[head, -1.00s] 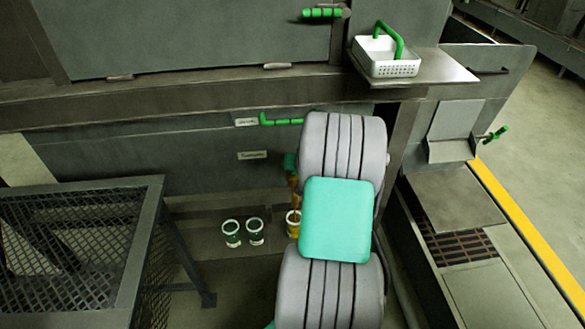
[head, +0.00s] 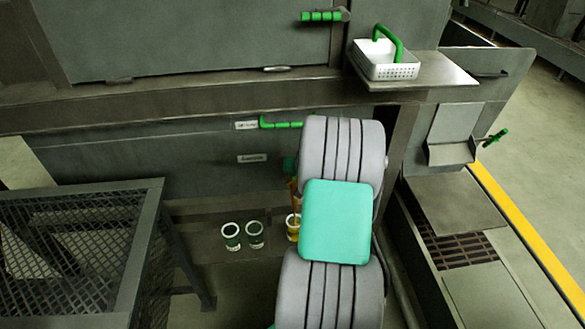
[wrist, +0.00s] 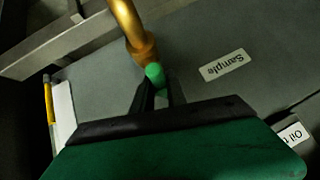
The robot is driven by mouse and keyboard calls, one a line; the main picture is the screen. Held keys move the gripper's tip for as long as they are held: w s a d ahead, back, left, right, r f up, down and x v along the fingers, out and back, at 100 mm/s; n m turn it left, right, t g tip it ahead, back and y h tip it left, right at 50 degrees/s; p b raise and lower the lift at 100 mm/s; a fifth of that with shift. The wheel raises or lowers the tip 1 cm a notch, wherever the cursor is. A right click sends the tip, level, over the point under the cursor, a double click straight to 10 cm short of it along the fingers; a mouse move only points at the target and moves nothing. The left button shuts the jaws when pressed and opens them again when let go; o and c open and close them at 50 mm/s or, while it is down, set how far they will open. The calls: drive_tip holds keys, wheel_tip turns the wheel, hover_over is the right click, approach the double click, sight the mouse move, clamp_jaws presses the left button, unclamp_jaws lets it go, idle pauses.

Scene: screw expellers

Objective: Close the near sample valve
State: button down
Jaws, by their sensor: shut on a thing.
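In the wrist view, the sample valve has a brass pipe (wrist: 128,28) and a green handle (wrist: 155,73). My gripper (wrist: 158,86) is shut on this handle, its two dark fingers on either side of it. In the head view my arm hides most of the valve and the fingertips. A "Sample" label (wrist: 228,64) is on the panel beside the valve.
Two more cups (head: 231,236) (head: 254,234) stand left of the yellow one. A green lever (head: 281,124) is above, beside another label. A white basket (head: 388,60) sits on a shelf at the upper right. A mesh-topped frame (head: 78,245) occupies the lower left.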

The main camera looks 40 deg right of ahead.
drive_tip(key=shift+a+r+m, duration=0.1)
drive_tip(key=shift+m, duration=0.2)
drive_tip(key=shift+w+m+g+h, duration=0.1)
drive_tip(key=shift+m+g+h, duration=0.2)
drive_tip(key=shift+m+h, duration=0.35)
drive_tip(key=shift+a+m+g+h, duration=0.1)
drive_tip(key=shift+m+g+h, duration=0.5)
drive_tip(key=shift+m+h, duration=0.4)
drive_tip(key=m+g+b, duration=0.1)
drive_tip(key=m, duration=0.1)
drive_tip(key=m+g+h+b, duration=0.1)
drive_tip(key=m, duration=0.1)
drive_tip(key=m+g+h+b, duration=0.1)
drive_tip(key=m+g, duration=0.1)
drive_tip(key=shift+f+m+h, duration=0.25)
drive_tip(key=shift+m, duration=0.1)
drive_tip(key=m+g+b, duration=0.1)
drive_tip(key=m+g, duration=0.2)
drive_tip(key=shift+r+m, duration=0.15)
drive_tip(key=shift+m, duration=0.15)
drive_tip(key=shift+r+m+g+p, duration=0.1)
drive_tip(key=shift+m+g+p, duration=0.6)
drive_tip(key=shift+m+g, duration=0.95)
drive_tip(key=shift+m, duration=0.25)
drive_tip(key=c, duration=1.4)
unclamp_jaws()
drive_tip(key=shift+o, duration=0.2)
